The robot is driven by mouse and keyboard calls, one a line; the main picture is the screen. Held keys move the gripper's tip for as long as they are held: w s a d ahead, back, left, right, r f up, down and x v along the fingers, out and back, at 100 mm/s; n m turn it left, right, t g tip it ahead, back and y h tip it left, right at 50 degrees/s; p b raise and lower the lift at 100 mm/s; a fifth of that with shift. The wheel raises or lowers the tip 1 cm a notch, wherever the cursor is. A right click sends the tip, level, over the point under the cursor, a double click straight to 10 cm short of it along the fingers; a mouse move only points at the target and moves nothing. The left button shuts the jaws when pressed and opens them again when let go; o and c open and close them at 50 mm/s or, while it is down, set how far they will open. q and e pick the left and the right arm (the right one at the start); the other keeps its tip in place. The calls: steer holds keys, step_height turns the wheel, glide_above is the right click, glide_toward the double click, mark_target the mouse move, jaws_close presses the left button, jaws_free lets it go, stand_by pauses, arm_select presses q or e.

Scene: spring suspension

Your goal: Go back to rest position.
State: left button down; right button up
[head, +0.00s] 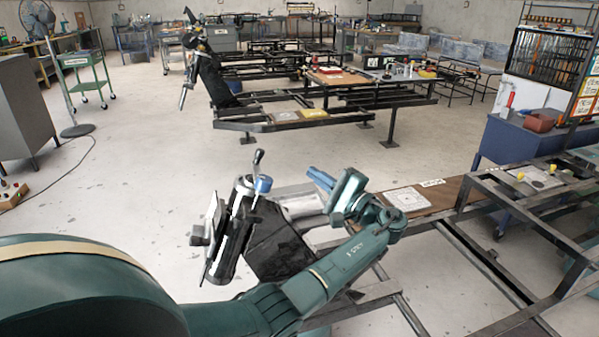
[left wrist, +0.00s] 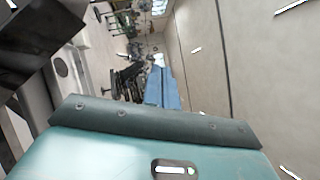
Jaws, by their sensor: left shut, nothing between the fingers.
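My left arm comes in from the lower left in the head view and reaches up to the right. My left gripper (head: 312,171) is at its end, with blue fingers closed together and nothing held. Its shut blue fingers also show in the left wrist view (left wrist: 159,68), pointing away over the room. The gripper is above the near metal frame, to the right of a black and silver upright assembly with a lever (head: 238,225), apart from it. My right gripper is in neither view.
A brown board (head: 433,199) with a white plate (head: 407,199) lies on the near metal frame, right of the gripper. A blue cabinet (head: 513,141) stands at the right. A long workbench (head: 345,101) stands farther back. Open concrete floor lies at left.

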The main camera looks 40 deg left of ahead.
arm_select(q)
steer(key=shift+w+d+f, duration=0.15)
steer(key=shift+d, duration=0.3)
steer(key=shift+w+d+f, duration=0.15)
steer(key=shift+d, duration=0.25)
